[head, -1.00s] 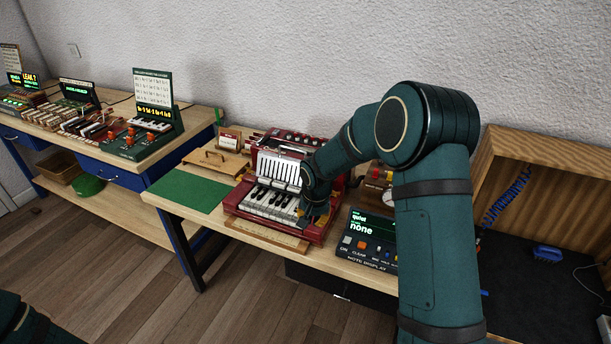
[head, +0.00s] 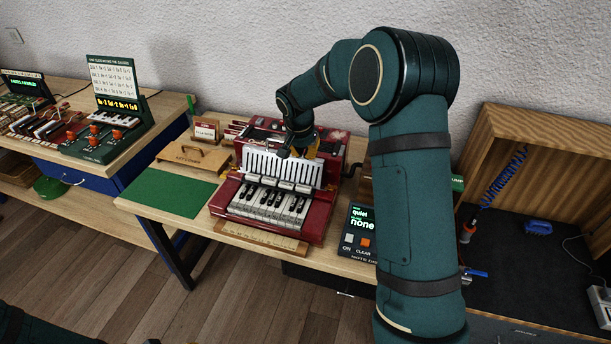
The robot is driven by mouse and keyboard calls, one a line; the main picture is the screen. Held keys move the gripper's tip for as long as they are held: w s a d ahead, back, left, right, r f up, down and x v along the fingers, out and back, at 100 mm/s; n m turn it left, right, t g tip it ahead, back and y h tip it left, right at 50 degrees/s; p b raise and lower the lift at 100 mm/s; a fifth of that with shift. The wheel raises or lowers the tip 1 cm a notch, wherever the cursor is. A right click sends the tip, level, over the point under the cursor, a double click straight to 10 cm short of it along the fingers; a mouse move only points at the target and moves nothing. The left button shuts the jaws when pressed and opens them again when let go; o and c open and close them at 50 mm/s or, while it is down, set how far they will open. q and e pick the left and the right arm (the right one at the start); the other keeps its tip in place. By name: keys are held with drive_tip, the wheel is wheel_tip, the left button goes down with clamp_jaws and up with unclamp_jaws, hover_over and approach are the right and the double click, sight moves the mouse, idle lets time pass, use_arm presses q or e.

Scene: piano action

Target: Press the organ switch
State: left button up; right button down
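A red accordion (head: 318,218) with a white grille and piano keys (head: 268,205) lies on the wooden bench. A row of small grey switches (head: 286,186) sits between the grille (head: 262,163) and the keys. I cannot read labels on them, so I cannot tell which is the organ switch. My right gripper (head: 291,150) points down at the upper edge of the grille, behind the switch row. Its fingertips are small and dark; I cannot tell if they are apart or touching the accordion. My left gripper is out of view.
A note display (head: 361,222) reading "quiet" and "none" stands right of the accordion, partly behind my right arm. A wooden strip (head: 262,236) lies in front.

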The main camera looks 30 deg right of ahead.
sight(307, 186)
drive_tip(key=x, duration=0.4)
drive_tip(key=b+x, duration=0.1)
drive_tip(key=x, duration=0.7)
drive_tip(key=shift+s+a+f, duration=0.15)
drive_tip(key=shift+a+f, duration=0.05)
drive_tip(key=shift+a, duration=0.1)
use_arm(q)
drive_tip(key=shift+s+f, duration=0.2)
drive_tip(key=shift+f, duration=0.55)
use_arm(e)
drive_tip(key=shift+f, duration=0.85)
use_arm(q)
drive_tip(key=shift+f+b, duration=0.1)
drive_tip(key=shift+b, duration=0.2)
use_arm(e)
drive_tip(key=shift+f, duration=0.1)
drive_tip(key=shift+f+b, duration=0.9)
drive_tip(key=shift+b, duration=0.1)
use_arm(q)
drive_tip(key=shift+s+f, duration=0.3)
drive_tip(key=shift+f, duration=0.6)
use_arm(e)
drive_tip(key=shift+s, duration=0.1)
